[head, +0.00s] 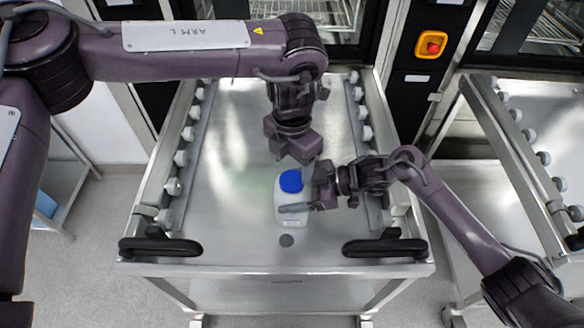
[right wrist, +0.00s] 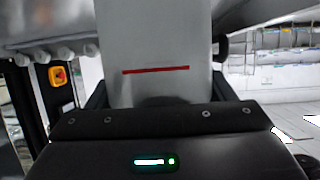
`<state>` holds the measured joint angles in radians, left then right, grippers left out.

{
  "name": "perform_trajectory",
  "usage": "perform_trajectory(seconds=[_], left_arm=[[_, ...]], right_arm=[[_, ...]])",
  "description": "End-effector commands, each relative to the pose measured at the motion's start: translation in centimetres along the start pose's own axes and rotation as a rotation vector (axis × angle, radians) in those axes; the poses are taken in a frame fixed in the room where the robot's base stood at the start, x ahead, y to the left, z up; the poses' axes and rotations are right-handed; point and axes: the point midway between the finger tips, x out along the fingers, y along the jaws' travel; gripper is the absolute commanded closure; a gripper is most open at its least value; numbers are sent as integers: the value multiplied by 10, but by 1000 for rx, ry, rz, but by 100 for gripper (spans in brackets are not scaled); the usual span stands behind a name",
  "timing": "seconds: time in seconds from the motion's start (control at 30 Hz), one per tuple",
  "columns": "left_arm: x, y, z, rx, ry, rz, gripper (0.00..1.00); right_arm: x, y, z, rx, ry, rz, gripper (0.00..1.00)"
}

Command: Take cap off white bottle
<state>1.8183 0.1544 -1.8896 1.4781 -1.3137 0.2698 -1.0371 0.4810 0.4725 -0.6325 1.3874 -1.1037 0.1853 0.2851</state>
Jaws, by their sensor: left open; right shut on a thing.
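The white bottle (head: 291,213) stands upright on the steel cart top, near its front middle. Its blue cap (head: 291,181) is on the bottle. My right gripper (head: 300,205) comes in from the right and is shut on the bottle's body below the cap. In the right wrist view the bottle (right wrist: 155,45) fills the middle between the fingers, with a red line across it. My left gripper (head: 292,158) is open and points down just above and behind the cap, apart from it. Its fingertips are partly hard to make out.
The steel cart (head: 220,215) has side rails with several white rollers and two black handles (head: 160,247) at the front. A second cart (head: 510,180) stands at the right. Washer doors and an orange-framed red switch (head: 431,44) are behind. The cart top's left is clear.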

Motion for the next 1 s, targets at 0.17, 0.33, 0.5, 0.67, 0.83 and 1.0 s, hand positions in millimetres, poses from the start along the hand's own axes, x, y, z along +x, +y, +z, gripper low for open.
perform_trajectory(seconds=[0.17, 0.33, 0.5, 0.67, 0.83, 1.0], left_arm=[[-26, 1, 1, 0, -5, 4, 40], [-25, 0, -1, 0, 2, -1, 40], [1, -1, -1, 0, 4, -1, 40], [25, -1, -1, 0, 3, -1, 40], [42, 0, 0, 0, 1, 0, 40], [47, 0, -1, 0, 1, 1, 40]], right_arm=[[0, 0, 0, 0, 0, 0, 88], [0, 0, 0, 0, 0, 0, 88], [0, 0, 0, 0, 0, 0, 88], [0, 0, 0, 0, 0, 1, 88], [0, 0, 0, 0, 0, 0, 88], [0, 0, 0, 0, 0, 0, 88]])
